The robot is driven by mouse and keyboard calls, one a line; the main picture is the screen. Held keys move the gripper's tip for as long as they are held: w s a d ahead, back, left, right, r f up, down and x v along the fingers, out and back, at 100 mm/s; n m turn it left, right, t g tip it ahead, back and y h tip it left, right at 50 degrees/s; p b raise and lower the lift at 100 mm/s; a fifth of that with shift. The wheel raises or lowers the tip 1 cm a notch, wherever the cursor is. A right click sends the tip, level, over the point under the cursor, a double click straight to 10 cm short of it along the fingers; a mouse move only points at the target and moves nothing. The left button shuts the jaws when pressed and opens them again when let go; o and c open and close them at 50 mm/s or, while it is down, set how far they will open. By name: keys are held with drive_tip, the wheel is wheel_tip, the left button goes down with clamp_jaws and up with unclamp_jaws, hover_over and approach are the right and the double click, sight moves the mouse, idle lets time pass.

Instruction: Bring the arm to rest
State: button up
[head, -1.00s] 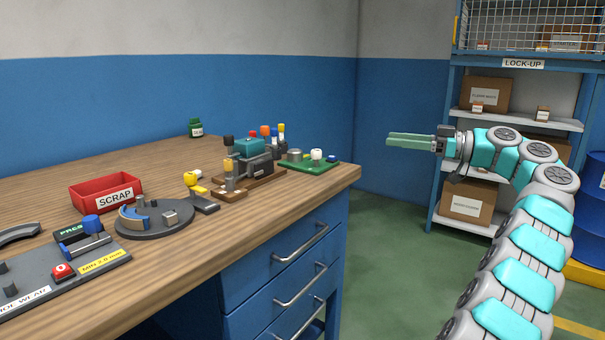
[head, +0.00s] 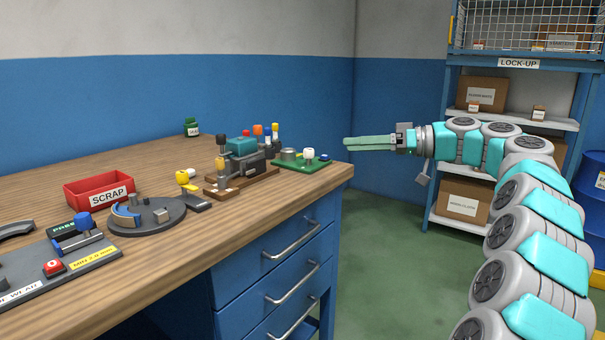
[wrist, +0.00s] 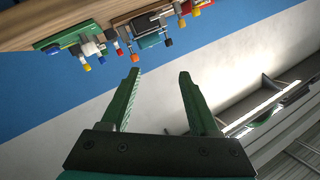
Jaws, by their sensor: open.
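My gripper (head: 366,143) is at the right of the bench in the head view, beyond the bench's right edge and over the floor. Its green fingers point left toward the bench and hold nothing. In the wrist view my gripper (wrist: 158,92) shows its two fingers spread apart with an empty gap between them. My teal and grey arm (head: 500,170) curves up from the lower right corner and bends left to the gripper.
The wooden bench (head: 100,165) holds a red scrap bin (head: 100,190), a fixture with a teal block (head: 241,146) and a green board (head: 303,164) near its right end. A lock-up shelf (head: 515,122) with boxes stands behind the arm. A blue barrel (head: 592,190) is at right.

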drive_tip(key=s+a+f+m+g+h, duration=0.3)
drive_tip(key=s+a+f, duration=0.2)
drive_tip(key=s+a, duration=0.5)
drive_tip(key=s+a+f+m+g+h, duration=0.2)
drive_tip(key=s+a+f+h, duration=0.15)
drive_tip(key=s+f, duration=0.8)
drive_tip(key=s+d+f+m+h, duration=0.1)
drive_tip(key=s+d+f+h, duration=0.2)
drive_tip(key=s, duration=0.6)
drive_tip(key=s+d+f+m+h, duration=0.2)
drive_tip(key=s+d+f+h, duration=0.1)
drive_tip(key=s+d+f, duration=0.4)
drive_tip(key=s+d+f+m+g+h, duration=0.1)
drive_tip(key=s+d+f+h, duration=0.2)
drive_tip(key=s+d+f, duration=0.3)
drive_tip(key=s, duration=0.5)
drive_tip(key=shift+m, duration=0.3)
drive_tip(key=shift+h, duration=0.25)
